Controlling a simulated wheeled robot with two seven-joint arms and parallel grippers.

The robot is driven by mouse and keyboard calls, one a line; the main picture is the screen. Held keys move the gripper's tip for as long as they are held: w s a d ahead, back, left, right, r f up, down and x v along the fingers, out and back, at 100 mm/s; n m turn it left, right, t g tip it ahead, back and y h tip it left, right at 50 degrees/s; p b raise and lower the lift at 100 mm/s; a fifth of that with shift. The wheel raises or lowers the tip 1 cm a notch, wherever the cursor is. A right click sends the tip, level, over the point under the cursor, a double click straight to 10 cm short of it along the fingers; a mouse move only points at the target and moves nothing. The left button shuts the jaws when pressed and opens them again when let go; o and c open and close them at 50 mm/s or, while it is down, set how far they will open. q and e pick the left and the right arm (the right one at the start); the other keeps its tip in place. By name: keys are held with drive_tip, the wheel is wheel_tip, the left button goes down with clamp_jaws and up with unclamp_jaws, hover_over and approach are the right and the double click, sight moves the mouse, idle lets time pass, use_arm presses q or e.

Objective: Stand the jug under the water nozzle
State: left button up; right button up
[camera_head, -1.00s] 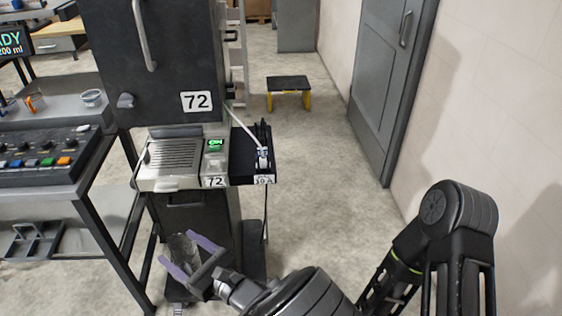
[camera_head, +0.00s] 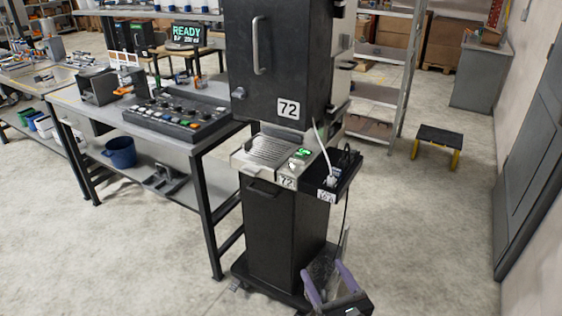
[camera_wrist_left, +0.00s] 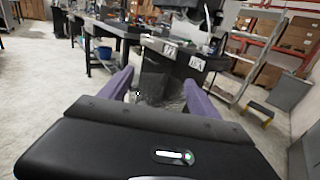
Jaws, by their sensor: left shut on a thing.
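The jug (camera_head: 321,267) is a clear grey, see-through vessel at the bottom of the head view. My left gripper (camera_head: 324,274) has purple fingers, one on each side of the jug, and is shut on it. The left wrist view shows the jug (camera_wrist_left: 160,88) between the fingers, its outline faint against the dark cabinet behind. The jug is in front of the black cabinet marked 72 (camera_head: 275,225), low and to its right in the head view. I cannot make out the water nozzle for certain. My right gripper is not in view.
The cabinet carries a metal grate (camera_head: 268,150) and a black side tray (camera_head: 340,178). A step stool (camera_head: 438,143) is at right. Floor is clear in front.

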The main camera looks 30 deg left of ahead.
sight(333, 268)
use_arm(q)
drive_tip(key=w+f+b, duration=0.1)
drive_tip(key=w, duration=0.1)
drive_tip(key=w+f+b, duration=0.1)
drive_tip(key=w, duration=0.1)
drive_tip(key=w+f+b, duration=0.1)
drive_tip(key=w+f, duration=0.1)
drive_tip(key=shift+a, duration=0.1)
drive_tip(key=w+a+r+b, duration=0.3)
drive_tip(key=w+a+r, duration=0.1)
drive_tip(key=w+a, duration=0.4)
drive_tip(key=w+a+r+n+g+y+b, duration=0.1)
drive_tip(key=w+a+r+n+g+b, duration=0.1)
drive_tip(key=a+r, duration=1.3)
drive_tip(key=shift+w+a+y+b, duration=0.45)
drive_tip(key=shift+a+b, duration=0.25)
drive_tip(key=shift+a, duration=0.55)
drive_tip(key=shift+w, duration=0.1)
